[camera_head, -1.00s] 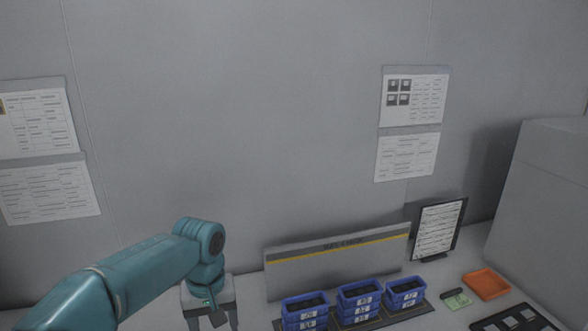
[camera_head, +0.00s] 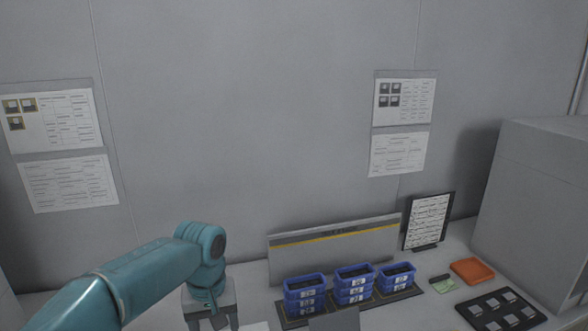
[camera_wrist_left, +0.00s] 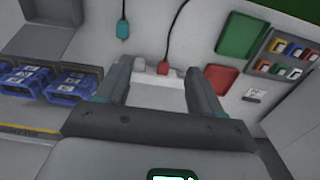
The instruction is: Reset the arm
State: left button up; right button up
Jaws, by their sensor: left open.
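My teal left arm (camera_head: 150,275) comes in from the lower left in the head view. Its grey left gripper (camera_head: 211,316) points down over the bench, and its tips are cut off by the bottom edge. In the left wrist view the two fingers of the left gripper (camera_wrist_left: 155,82) stand apart with nothing held between them. My right gripper is not seen in either view.
Stacked blue bins (camera_head: 353,285) stand right of the left gripper, before a grey panel (camera_head: 335,242). An orange tray (camera_head: 472,271), a black tray (camera_head: 500,311) and a large grey box (camera_head: 530,205) are farther right. The wrist view shows a teal connector (camera_wrist_left: 123,30) and a green tray (camera_wrist_left: 240,34).

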pick_arm(q)
jog(key=s+d+f+h, duration=0.1)
jog(key=s+f, duration=0.2)
jog(key=f, duration=0.5)
jog(key=s+d+f+m+h, duration=0.1)
jog(key=s+f, duration=0.2)
jog(key=f, duration=0.5)
jog(key=s+d+f+h, duration=0.1)
jog(key=s+f, duration=0.1)
jog(key=f, duration=0.6)
jog(key=shift+s+d+m, duration=0.3)
jog(key=shift+s+m, duration=0.1)
jog(key=s+f+h, duration=0.1)
jog(key=s+f, duration=0.3)
jog(key=s, duration=0.5)
jog(key=s+f, duration=0.5)
jog(key=s, duration=0.3)
notch_tip(320, 180, down, 9)
jog(key=b, duration=1)
jog(key=shift+w+f+n, duration=0.2)
jog(key=shift+w+n, duration=0.1)
jog(key=shift+w, duration=0.05)
jog(key=shift+r, duration=0.1)
